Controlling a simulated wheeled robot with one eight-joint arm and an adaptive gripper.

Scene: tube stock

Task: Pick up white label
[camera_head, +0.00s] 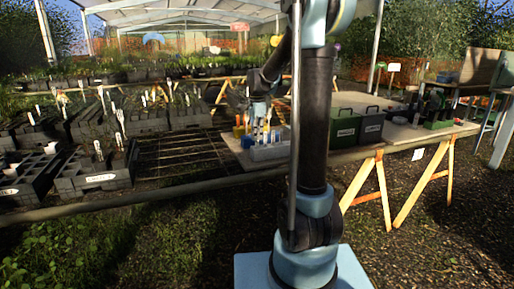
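My gripper (260,118) hangs at the end of my arm, pointing down over a light grey rack (268,153) on the table. Small upright pieces in yellow (238,131), blue and orange stand in or beside the rack, close below the gripper. Its fingers are small and dark here, so I cannot tell whether they are open or hold anything. I cannot make out for sure a white label at the rack. Several upright white labels stand in the plant trays at left, such as one tall label (120,117) and a shorter one (98,149), well away from the gripper.
Black plant trays (95,180) fill the left of the bench, beside bare metal mesh (180,155). Dark bottles (436,105) stand farther right. Orange trestle legs (378,190) support the table.

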